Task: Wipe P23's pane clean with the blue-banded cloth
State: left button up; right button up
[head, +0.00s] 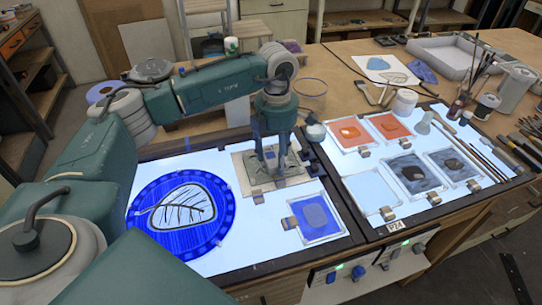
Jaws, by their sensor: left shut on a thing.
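My left gripper (270,158) points down over a small beige board (243,180) on the left light table. It is shut on a greyish, crumpled thing (289,168) that looks like cloth and seems to touch the board's surface. Its fingers hide part of it, and I cannot make out a blue band. I cannot read a P23 label. A P24 label (395,226) shows on the right table's front edge. A blue pane (318,217) lies just right and in front of the board. My right gripper is not in view.
A blue round panel with a leaf drawing (183,210) fills the left table's front left. The right table holds orange panes (386,126), dark panes (413,172) and a pale pane (370,190). A glass jar (310,93) stands behind my gripper. Dark blocks (312,168) sit between the tables.

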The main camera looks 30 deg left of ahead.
aim_at(264, 167)
pick_arm(q)
jog(key=shift+w+d, duration=0.7)
jog(key=shift+w, duration=0.1)
jog(key=shift+s+a, duration=1.05)
jog(key=shift+s, duration=0.05)
jog(key=shift+s+a, duration=0.8)
jog(key=shift+s, duration=0.15)
jog(key=shift+w+a+b, duration=0.55)
jog(key=shift+w+a, duration=0.15)
jog(key=shift+w+d, duration=0.35)
jog(key=shift+w, duration=0.2)
jog(key=shift+w+d, duration=0.35)
jog(key=shift+w, duration=0.2)
jog(key=shift+w+d, duration=1)
jog(key=shift+w, duration=0.05)
jog(key=shift+s+a, duration=0.95)
jog(key=shift+s, duration=0.25)
